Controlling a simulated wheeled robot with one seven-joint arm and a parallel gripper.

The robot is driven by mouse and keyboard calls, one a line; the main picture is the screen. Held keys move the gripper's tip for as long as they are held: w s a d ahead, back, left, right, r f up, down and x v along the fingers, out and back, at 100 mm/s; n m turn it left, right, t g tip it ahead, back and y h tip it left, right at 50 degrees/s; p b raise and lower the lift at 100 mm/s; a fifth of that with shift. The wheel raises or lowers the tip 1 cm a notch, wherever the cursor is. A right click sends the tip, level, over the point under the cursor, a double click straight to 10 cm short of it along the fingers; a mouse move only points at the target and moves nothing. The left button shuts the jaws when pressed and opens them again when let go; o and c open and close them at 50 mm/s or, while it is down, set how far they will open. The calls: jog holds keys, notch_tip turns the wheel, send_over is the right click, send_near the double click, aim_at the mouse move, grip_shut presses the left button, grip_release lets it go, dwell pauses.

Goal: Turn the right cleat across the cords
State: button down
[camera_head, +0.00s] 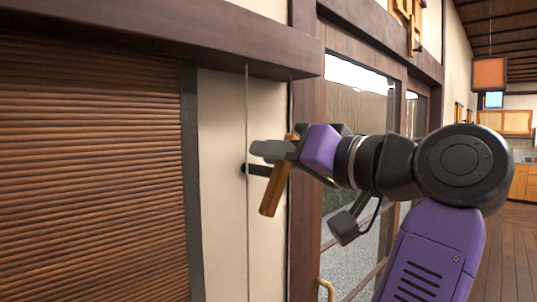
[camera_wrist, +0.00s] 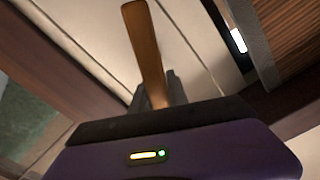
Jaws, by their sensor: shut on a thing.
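A wooden cleat (camera_head: 273,192) is in front of the pale wall strip in the head view, nearly upright with its lower end leaning left. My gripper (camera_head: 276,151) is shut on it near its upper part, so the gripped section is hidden. The wrist view shows one end of the cleat (camera_wrist: 145,45) standing out from between the fingers (camera_wrist: 160,95). Two thin cords hang in the head view: a left cord (camera_head: 247,110) and a right cord (camera_head: 290,110). The right cord passes behind the cleat and gripper area; whether they touch cannot be told.
A brown slatted blind (camera_head: 90,170) fills the left side. A dark wooden beam (camera_head: 170,40) runs above the cords. A dark bar (camera_head: 258,170) lies just behind the cleat. A glazed sliding door (camera_head: 355,180) stands to the right, behind my arm. Open floor (camera_head: 505,240) shows far right.

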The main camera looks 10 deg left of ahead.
jog(key=m+p, duration=0.1)
jog(key=m, duration=0.2)
jog(key=w+f+m, duration=0.1)
jog(key=m, duration=0.2)
jog(key=d+m+p, duration=0.1)
jog(key=m, duration=0.2)
jog(key=shift+w+f+p, duration=0.15)
jog(key=shift+f+p, duration=0.15)
jog(key=shift+d+f+m+p, duration=0.1)
jog(key=shift+f+m+p, duration=0.25)
jog(key=shift+m, duration=0.5)
jog(key=shift+f+m+p, duration=0.2)
jog(key=shift+m+p, duration=0.1)
jog(key=shift+m, duration=0.55)
jog(key=c, duration=1.3)
grip_release()
jog(key=b+v, duration=0.2)
jog(key=v, duration=0.5)
jog(key=shift+s+d, duration=0.25)
jog(key=shift+d, duration=0.05)
